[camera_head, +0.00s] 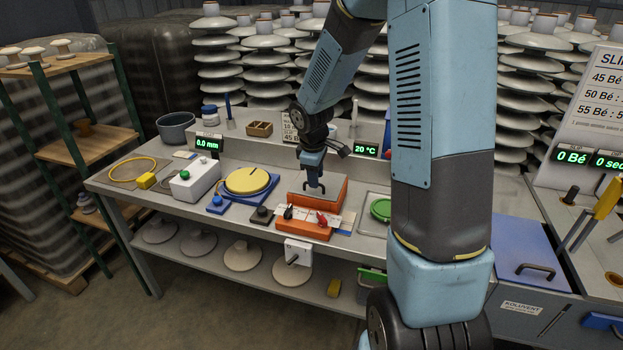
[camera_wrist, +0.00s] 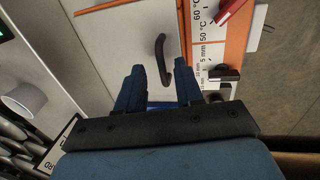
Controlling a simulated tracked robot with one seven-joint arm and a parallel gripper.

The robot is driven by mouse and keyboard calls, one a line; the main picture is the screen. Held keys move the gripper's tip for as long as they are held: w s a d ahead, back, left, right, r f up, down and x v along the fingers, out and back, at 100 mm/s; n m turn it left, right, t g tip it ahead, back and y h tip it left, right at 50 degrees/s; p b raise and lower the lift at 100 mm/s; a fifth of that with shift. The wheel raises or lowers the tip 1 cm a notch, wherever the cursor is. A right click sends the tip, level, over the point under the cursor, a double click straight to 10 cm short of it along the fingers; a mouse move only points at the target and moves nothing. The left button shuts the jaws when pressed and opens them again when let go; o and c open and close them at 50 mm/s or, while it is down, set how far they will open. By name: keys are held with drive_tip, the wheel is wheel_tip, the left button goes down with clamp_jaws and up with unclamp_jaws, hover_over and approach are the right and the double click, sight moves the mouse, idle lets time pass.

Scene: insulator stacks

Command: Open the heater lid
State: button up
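The heater is an orange box (camera_head: 332,205) on the workbench, with a flat grey lid (camera_head: 301,188) that lies shut. The lid also shows in the wrist view (camera_wrist: 115,45) with an orange edge along its right side. A dark curved handle (camera_wrist: 161,58) stands on the lid. My gripper (camera_head: 314,180) points down over the lid, close to the handle. In the wrist view my gripper (camera_wrist: 160,85) has its two blue fingers apart. The handle shows in the gap between and just beyond them. I cannot tell whether the fingers touch it.
An orange control box with a red knob (camera_head: 322,219) sits in front of the heater. A yellow round plate (camera_head: 247,180) is to the left. A green disc (camera_head: 381,209) lies in a tray to the right. Insulator stacks (camera_head: 265,60) stand behind the bench.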

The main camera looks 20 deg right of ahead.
drive_tip(key=shift+f, duration=0.5)
drive_tip(key=shift+c, duration=0.5)
clamp_jaws()
drive_tip(key=shift+w+d+r, duration=0.1)
idle(0.5)
